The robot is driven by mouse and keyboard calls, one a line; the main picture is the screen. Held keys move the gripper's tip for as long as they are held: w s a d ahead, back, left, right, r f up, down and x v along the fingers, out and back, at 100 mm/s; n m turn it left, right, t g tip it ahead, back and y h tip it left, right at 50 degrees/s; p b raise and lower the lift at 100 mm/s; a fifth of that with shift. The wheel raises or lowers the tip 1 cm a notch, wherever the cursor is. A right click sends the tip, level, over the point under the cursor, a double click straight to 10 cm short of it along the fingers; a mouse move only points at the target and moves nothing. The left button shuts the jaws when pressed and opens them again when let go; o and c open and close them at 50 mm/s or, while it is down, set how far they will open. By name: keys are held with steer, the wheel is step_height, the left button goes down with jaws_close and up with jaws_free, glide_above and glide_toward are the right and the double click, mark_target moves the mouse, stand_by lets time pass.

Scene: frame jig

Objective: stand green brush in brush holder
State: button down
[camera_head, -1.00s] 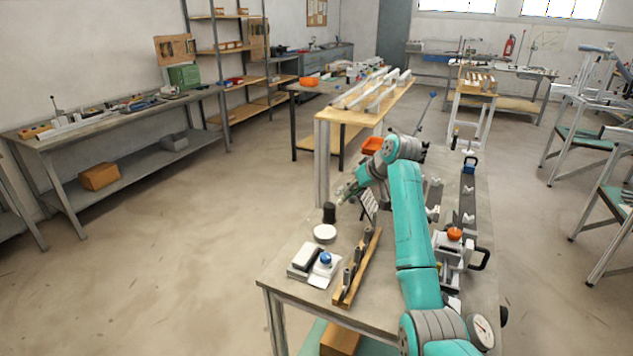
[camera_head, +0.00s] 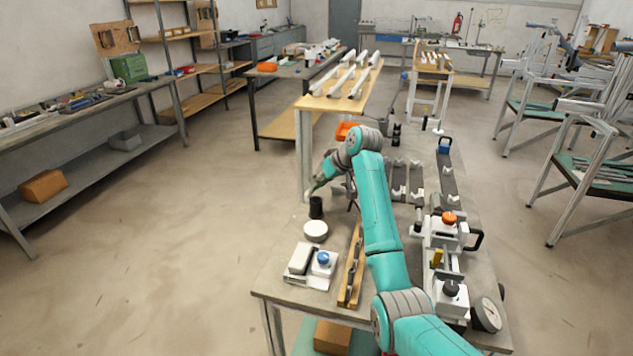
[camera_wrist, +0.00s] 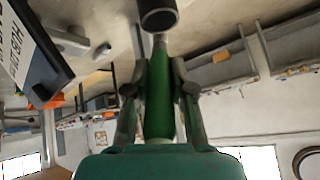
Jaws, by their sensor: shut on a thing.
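The green brush (camera_wrist: 160,105) stands between the fingers of my gripper (camera_wrist: 159,68), which is shut on it. Its narrow grey end points towards a dark round cup, the brush holder (camera_wrist: 158,18), at the top of the wrist view. In the head view the brush holder (camera_head: 316,208) is a black cylinder upright on the bench, and my gripper (camera_head: 314,190) is close above it. The brush end appears at or just short of the holder's mouth; I cannot tell whether it is inside. The brush's bristles cannot be made out.
A white round lid or puck (camera_head: 316,230) sits just in front of the holder. A white box with a blue knob (camera_head: 323,259) and a wooden rack (camera_head: 352,270) are nearer. A lettered plate (camera_wrist: 30,50) is close by in the wrist view. Clamps and fixtures fill the bench's right side.

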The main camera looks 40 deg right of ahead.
steer(key=shift+f, duration=0.65)
steer(key=c, duration=1)
jaws_free()
steer(key=shift+r, duration=0.25)
steer(key=v, duration=1.2)
steer(key=shift+r, duration=0.4)
steer(key=shift+a+f, duration=0.1)
